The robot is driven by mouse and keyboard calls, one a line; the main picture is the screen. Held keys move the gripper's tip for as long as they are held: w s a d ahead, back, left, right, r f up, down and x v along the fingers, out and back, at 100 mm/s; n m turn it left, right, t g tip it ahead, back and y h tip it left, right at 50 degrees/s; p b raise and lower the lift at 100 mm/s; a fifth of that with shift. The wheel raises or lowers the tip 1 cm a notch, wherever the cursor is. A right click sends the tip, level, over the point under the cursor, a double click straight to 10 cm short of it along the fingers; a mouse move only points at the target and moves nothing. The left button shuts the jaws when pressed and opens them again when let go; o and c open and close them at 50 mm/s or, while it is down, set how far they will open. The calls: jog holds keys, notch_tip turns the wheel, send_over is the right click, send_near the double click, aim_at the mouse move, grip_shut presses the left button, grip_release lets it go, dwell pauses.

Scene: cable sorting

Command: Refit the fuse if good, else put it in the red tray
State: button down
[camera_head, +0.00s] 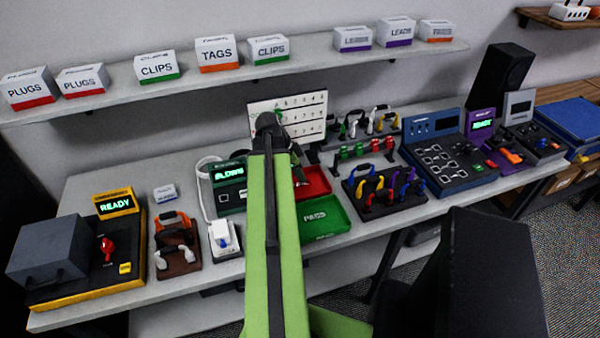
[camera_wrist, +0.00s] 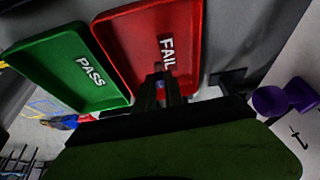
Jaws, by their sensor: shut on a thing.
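The red tray (camera_head: 318,184) lies flat on the bench behind the green tray. In the wrist view the red tray (camera_wrist: 132,48) is marked FAIL. My gripper (camera_wrist: 163,84) is over the red tray's near edge in that view, shut on a small fuse (camera_wrist: 160,85). Only a bluish bit of the fuse shows between the dark fingers. In the head view my gripper (camera_head: 300,178) is partly hidden by my arm, at the red tray's left side. The green-lit tester (camera_head: 229,187) left of my arm has a display that seems to read BLOWN.
The green PASS tray (camera_head: 326,222) adjoins the red tray. A white socket unit (camera_head: 223,240) stands left of my arm. A whiteboard (camera_head: 305,112) and cable racks (camera_head: 366,150) stand behind and to the right. A shelf of boxes (camera_head: 217,54) runs above.

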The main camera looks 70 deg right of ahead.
jog(key=shift+f, duration=0.1)
dwell(0.3)
jog(key=shift+f+b, duration=0.35)
jog(key=shift+b, duration=0.1)
jog(key=shift+f+b, duration=0.45)
dwell(0.7)
jog(key=c, duration=1.3)
grip_release()
jog(key=shift+c, duration=0.2)
jog(key=o, duration=0.5)
jog(key=shift+o, duration=0.2)
jog(key=shift+r, duration=0.1)
